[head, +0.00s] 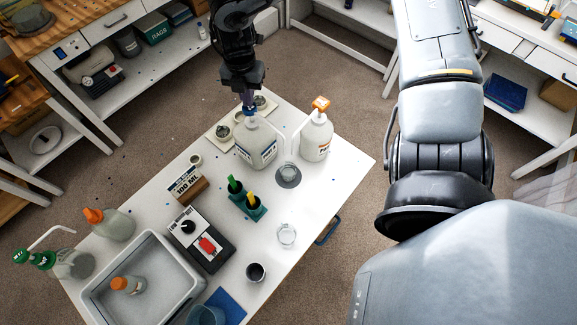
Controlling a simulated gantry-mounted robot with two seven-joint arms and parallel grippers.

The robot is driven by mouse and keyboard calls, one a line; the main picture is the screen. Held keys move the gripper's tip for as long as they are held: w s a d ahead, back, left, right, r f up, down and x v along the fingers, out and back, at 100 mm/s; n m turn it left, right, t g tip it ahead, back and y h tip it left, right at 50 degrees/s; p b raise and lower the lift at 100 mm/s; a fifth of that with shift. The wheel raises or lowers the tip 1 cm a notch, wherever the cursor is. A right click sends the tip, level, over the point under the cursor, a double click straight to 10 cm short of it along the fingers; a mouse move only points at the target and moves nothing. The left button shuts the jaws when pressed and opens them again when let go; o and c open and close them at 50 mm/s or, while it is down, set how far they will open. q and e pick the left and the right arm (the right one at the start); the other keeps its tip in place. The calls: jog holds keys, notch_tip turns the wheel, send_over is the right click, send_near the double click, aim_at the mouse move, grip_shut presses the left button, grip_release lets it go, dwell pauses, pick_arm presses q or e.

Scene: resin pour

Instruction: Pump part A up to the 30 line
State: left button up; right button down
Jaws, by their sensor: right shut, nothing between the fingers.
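A large white pump bottle with a blue-edged label (256,150) stands upright near the table's far end; its blue pump head (249,111) is partly hidden by my gripper. I take it to be part A, though its lettering is too small to read surely. My right gripper (248,100) is shut and empty, pointing down at the pump head; whether it touches cannot be told. A clear cup (288,171) stands on a dark round base right of the bottle, near the spouts. Its lines and fill level cannot be read. My left gripper is not in view.
A second pump bottle with an orange top (316,138) stands close right. A green holder (247,206), a "100 ML" block (186,184), a black device (202,241), another clear cup (287,235) and a grey tub (172,250) occupy the table (325,185). Its right side is fairly clear.

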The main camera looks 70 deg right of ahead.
jog(key=shift+r, duration=0.15)
jog(key=shift+r+p, duration=0.5)
jog(key=shift+r, duration=0.05)
notch_tip(320, 180, up, 5)
jog(key=p, duration=0.3)
jog(key=shift+f, duration=0.15)
